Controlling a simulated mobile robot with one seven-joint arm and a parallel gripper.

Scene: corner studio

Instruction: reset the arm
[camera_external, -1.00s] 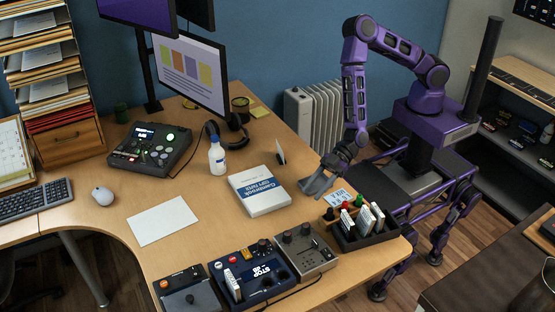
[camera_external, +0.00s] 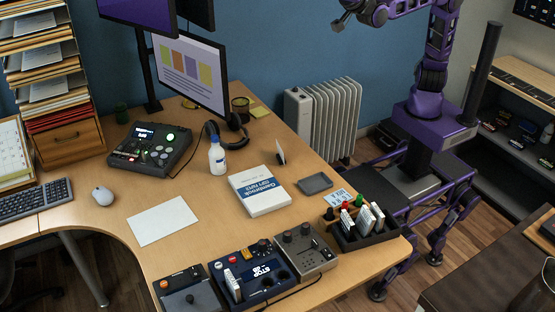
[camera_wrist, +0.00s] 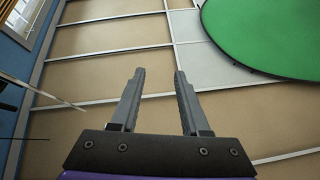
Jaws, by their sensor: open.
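My gripper shows in the wrist view (camera_wrist: 158,78) with its two grey fingers apart and nothing between them. In the external view my purple arm is raised high at the top right, above the radiator and clear of the desk; the gripper end (camera_external: 342,20) is small there, near the top edge. A small dark grey tray (camera_external: 315,183) lies on the desk near its right edge, with no gripper touching it.
The desk (camera_external: 120,205) holds a white book (camera_external: 259,191), a white bottle (camera_external: 217,158), a black organizer (camera_external: 372,238) and several control boxes along the front. A white radiator (camera_external: 322,120) stands behind. A green disc (camera_wrist: 270,30) and tan panels fill the wrist view.

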